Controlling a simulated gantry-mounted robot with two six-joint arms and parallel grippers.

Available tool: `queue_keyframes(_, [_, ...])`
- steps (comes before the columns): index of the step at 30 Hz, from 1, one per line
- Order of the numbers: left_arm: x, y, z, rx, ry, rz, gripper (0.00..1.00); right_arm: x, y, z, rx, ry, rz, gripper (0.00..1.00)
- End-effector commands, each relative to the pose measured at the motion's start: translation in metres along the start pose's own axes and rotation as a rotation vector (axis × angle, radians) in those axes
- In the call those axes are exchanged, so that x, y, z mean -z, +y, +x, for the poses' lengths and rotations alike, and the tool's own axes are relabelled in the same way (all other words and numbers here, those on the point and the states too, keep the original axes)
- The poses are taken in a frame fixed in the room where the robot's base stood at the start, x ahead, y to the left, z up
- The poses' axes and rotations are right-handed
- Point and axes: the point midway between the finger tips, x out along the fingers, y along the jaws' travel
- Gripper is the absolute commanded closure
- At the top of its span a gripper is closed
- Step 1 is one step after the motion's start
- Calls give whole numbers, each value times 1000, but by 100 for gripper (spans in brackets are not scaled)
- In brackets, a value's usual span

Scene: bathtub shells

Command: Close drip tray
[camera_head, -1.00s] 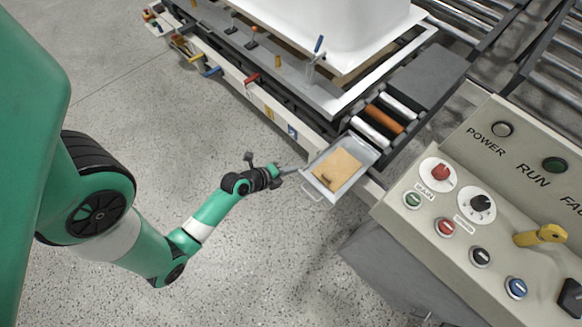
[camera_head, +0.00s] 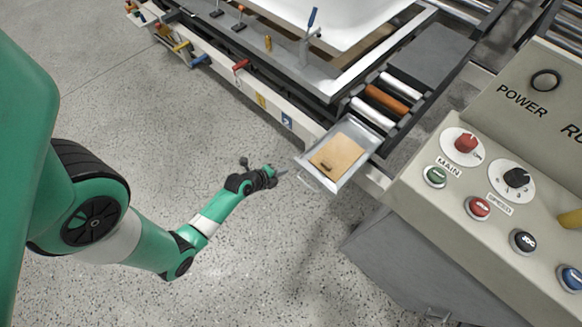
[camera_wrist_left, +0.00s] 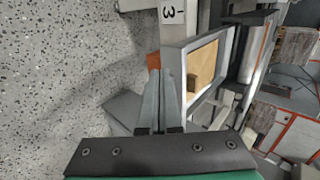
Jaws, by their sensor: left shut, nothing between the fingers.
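The drip tray (camera_head: 357,128) is a shallow grey metal box pulled out from the side of the machine frame. A tan sheet with a small dark piece on it lies inside, and a thin wire handle shows on its outer side. The tray also shows right of the fingers in the left wrist view (camera_wrist_left: 207,44). My left gripper (camera_head: 283,173) is shut and empty, just outside the tray's outer left corner. Its fingers also show in the left wrist view (camera_wrist_left: 162,75), close beside the tray wall; contact cannot be told. My right gripper is out of view.
A control panel (camera_head: 455,204) with knobs and buttons stands right of the tray. A white tub shell (camera_head: 340,18) sits on the machine behind, with rollers (camera_head: 385,98) near the tray. The speckled floor (camera_head: 270,265) in front is clear.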

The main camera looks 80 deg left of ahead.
Motion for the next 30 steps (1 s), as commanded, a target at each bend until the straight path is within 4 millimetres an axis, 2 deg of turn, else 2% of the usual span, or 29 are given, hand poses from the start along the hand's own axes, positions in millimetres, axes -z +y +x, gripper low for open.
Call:
queue_keyframes(1, [0, 3, 15, 1, 1, 1, 100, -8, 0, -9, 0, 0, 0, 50])
queue_keyframes(3, [0, -9, 21, 4, 1, 2, 100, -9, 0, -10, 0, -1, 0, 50])
queue_keyframes(9, [0, -24, 35, 1, 0, 1, 100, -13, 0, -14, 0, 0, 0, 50])
queue_keyframes(30, [0, -28, 36, 0, 0, 0, 100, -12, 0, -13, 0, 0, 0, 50])
